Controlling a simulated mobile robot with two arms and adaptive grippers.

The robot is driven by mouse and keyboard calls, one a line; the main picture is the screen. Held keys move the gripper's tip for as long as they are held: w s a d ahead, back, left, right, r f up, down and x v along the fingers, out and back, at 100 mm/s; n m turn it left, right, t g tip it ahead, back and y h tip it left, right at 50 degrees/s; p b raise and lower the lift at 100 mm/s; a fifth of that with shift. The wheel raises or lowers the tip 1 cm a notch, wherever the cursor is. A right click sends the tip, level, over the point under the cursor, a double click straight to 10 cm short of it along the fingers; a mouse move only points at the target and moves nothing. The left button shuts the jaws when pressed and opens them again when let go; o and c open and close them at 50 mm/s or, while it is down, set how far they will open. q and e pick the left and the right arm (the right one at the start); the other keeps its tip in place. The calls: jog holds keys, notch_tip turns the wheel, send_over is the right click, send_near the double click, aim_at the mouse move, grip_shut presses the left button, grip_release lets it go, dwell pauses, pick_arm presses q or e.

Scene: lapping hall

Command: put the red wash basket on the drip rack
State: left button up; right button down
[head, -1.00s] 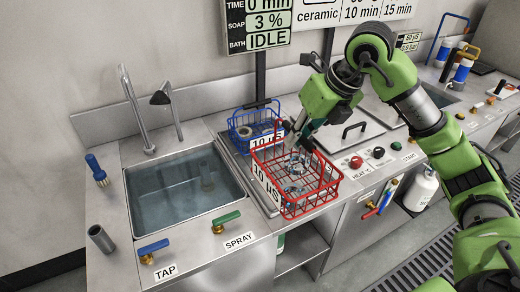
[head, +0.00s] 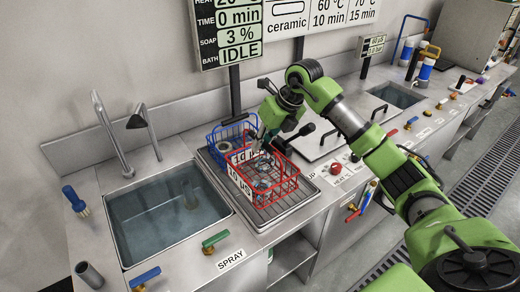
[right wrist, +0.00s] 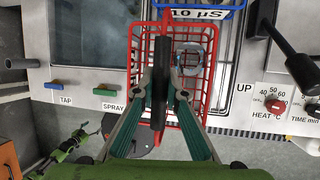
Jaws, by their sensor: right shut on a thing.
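A blue basket (head: 218,138) stands on the rack's back part, close behind the red one. The sink (head: 170,212) lies left, with a spray lever (head: 215,239) in front. The bath lid (head: 325,140) with a black handle and knobs lies right.

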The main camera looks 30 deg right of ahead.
jog(key=shift+w+d+f+p, duration=0.2)
jog(key=shift+w+d+f, duration=0.1)
jog(key=shift+w+f, duration=0.35)
jog(key=shift+w+d+f+p, duration=0.15)
jog(key=shift+w+d+f, duration=0.15)
jog(key=shift+w+f, duration=0.35)
notch_tip(320, 180, down, 3)
jog(key=shift+r+p, duration=0.1)
jog(key=shift+p, duration=0.85)
jog(key=shift+w+f, duration=0.1)
jog(key=shift+f, duration=0.25)
jog(key=c, duration=2.2)
grip_release()
jog(key=shift+f, duration=0.15)
jog(key=shift+o, duration=0.8)
